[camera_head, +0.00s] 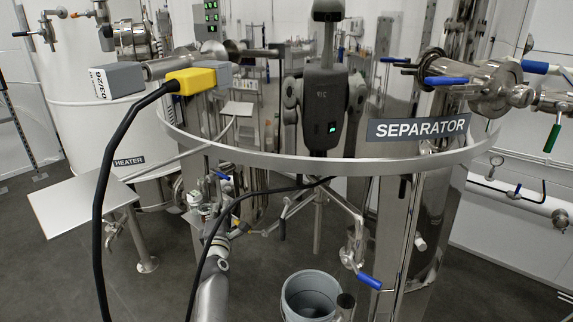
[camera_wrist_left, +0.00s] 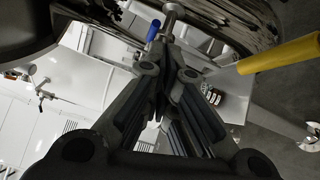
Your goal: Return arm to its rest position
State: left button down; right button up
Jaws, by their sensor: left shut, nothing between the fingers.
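My left arm comes up from the bottom of the head view, and its left gripper (camera_head: 205,208) is below the separator rim. In the left wrist view the gripper's dark fingers (camera_wrist_left: 163,80) are together with nothing between them. A blue-handled valve (camera_head: 222,176) is close to the gripper in the head view. A blue handle (camera_wrist_left: 153,30) also shows just beyond the fingers in the left wrist view; I cannot tell whether they touch it. My right gripper does not show.
The separator's steel rim (camera_head: 310,166) curves above my arm. A white heater tank (camera_head: 85,130) and a metal plate (camera_head: 80,203) are at left. A grey bucket (camera_head: 308,292) stands below. Blue-handled valves (camera_head: 447,81) project at right. A yellow connector (camera_head: 190,80) trails a black cable.

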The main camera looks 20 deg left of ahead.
pick_arm(q)
jog(key=s+d+f+m+g+h, duration=0.35)
jog(key=s+d+f+m, duration=0.3)
jog(key=s+m, duration=0.25)
jog(key=s+d+f+m+g+h, duration=0.35)
jog(key=s+d+f+m, duration=0.3)
jog(key=s+m, duration=0.25)
jog(key=s+d+f+m+g, duration=0.1)
jog(key=s+d+m+g, duration=0.15)
jog(key=s, duration=0.65)
jog(key=s+d+m+g, duration=0.2)
jog(key=s+m, duration=0.1)
jog(key=s, duration=0.5)
jog(key=s+d+f+m+g, duration=0.1)
jog(key=s+d+m+g, duration=0.15)
jog(key=s, duration=0.65)
notch_tip(320, 180, down, 26)
jog(key=s+m+g, duration=0.1)
jog(key=s+a+f, duration=0.1)
jog(key=s+f, duration=0.7)
jog(key=s+a+f+g, duration=0.1)
jog(key=s+a+f, duration=0.1)
jog(key=s+f, duration=0.6)
jog(key=shift+s+a, duration=0.3)
jog(key=shift+s, duration=0.3)
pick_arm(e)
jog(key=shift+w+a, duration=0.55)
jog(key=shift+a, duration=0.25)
